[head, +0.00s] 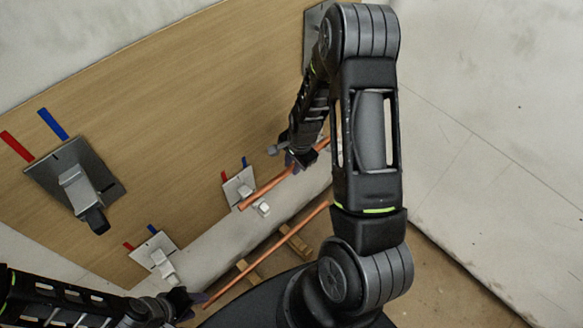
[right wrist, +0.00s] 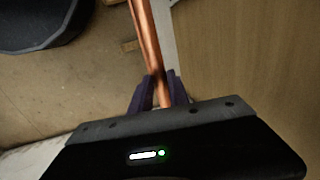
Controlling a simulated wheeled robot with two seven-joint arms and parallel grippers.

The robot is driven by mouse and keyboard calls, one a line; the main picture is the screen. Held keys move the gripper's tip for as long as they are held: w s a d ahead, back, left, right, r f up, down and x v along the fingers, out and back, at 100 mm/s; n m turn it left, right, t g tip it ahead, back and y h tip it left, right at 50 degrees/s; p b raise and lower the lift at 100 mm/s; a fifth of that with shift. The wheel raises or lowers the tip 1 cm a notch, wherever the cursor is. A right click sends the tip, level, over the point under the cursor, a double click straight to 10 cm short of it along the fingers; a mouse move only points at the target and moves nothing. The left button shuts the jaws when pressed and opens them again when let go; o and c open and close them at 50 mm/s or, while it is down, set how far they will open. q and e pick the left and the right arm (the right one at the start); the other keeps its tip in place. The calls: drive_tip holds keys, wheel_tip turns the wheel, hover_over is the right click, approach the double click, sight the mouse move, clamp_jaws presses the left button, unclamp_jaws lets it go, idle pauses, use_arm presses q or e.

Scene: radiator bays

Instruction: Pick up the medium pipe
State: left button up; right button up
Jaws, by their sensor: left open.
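Two copper pipes show in the head view; I cannot tell by size alone which is the medium one. One pipe (head: 265,255) lies slanted across wooden supports near the floor. My left gripper (head: 192,299) is open at this pipe's lower left end; whether the pipe is between its fingers is unclear. The other pipe (head: 262,191) is held in the air by my right gripper (head: 298,158). In the right wrist view that held pipe (right wrist: 147,40) runs between the purple fingers of the right gripper (right wrist: 160,92), which are shut on it. My right arm hides part of the scene.
Wooden supports (head: 296,241) stand on the floor. A wooden panel (head: 160,90) carries a large grey bracket (head: 75,180) and smaller brackets (head: 155,257) (head: 240,187) with red and blue marks. Open floor and a pale wall lie to the right.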

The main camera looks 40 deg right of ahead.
clamp_jaws()
idle(0.4)
wheel_tip(320, 180, up, 10)
drive_tip(key=p, duration=0.1)
idle(0.4)
idle(0.5)
